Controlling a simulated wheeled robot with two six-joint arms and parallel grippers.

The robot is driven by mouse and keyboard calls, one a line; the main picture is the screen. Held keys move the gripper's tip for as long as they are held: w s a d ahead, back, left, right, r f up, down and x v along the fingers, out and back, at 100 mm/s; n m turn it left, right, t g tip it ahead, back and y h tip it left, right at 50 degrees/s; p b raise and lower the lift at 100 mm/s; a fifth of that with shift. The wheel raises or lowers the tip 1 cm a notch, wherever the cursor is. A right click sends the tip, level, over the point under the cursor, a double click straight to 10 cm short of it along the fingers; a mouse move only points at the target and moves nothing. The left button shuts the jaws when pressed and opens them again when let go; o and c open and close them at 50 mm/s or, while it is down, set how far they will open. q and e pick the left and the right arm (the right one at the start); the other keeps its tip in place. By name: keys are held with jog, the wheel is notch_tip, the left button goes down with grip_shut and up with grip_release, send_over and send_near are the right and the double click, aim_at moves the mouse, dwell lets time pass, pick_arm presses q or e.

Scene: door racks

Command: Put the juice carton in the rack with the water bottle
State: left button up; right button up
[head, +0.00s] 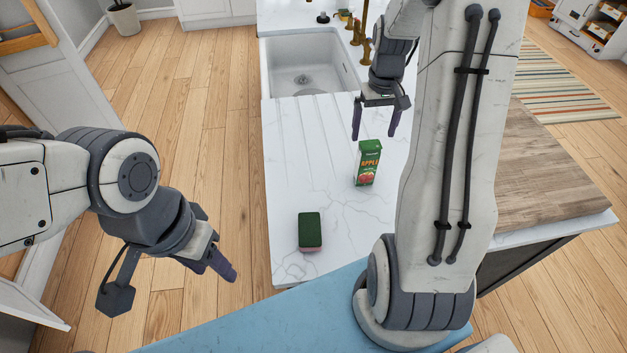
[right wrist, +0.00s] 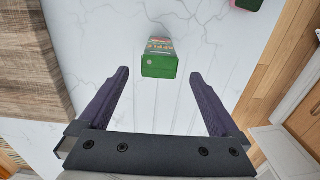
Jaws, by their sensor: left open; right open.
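A green juice carton (head: 367,163) with an apple picture stands upright on the white marble counter (head: 330,205). In the right wrist view the carton (right wrist: 159,58) shows from above, ahead of and between the open fingertips, and nothing is held. My right gripper (head: 375,122) is open above the counter, just behind the carton in the head view. My left gripper (head: 222,262) is empty and open, over the floor left of the counter. No water bottle and no door rack can be made out in these views.
A green and pink sponge (head: 310,231) lies on the counter's near end. A white sink (head: 305,65) with brass taps is at the back. A wooden board (head: 545,170) lies to the right. The counter around the carton is clear.

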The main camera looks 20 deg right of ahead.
jog(key=s+a+r+n, duration=0.2)
jog(key=a, duration=0.5)
jog(key=s+a+r+n, duration=0.1)
jog(key=s+a+r, duration=0.1)
jog(key=a, duration=0.6)
jog(key=s+a+r+n, duration=0.2)
jog(key=a, duration=0.5)
jog(key=s+a+n, duration=0.2)
jog(key=s+a, duration=0.2)
jog(key=s, duration=0.3)
jog(key=s+a+n+y, duration=0.1)
jog(key=s+a+n, duration=0.2)
jog(key=s+a, duration=0.2)
jog(key=s, duration=0.3)
jog(key=shift+s+r, duration=0.25)
jog(key=shift+r, duration=0.05)
jog(key=shift+a, duration=0.1)
notch_tip(320, 180, down, 5)
jog(key=b, duration=0.4)
jog(key=shift+r+b, duration=0.15)
jog(key=shift+b, duration=0.2)
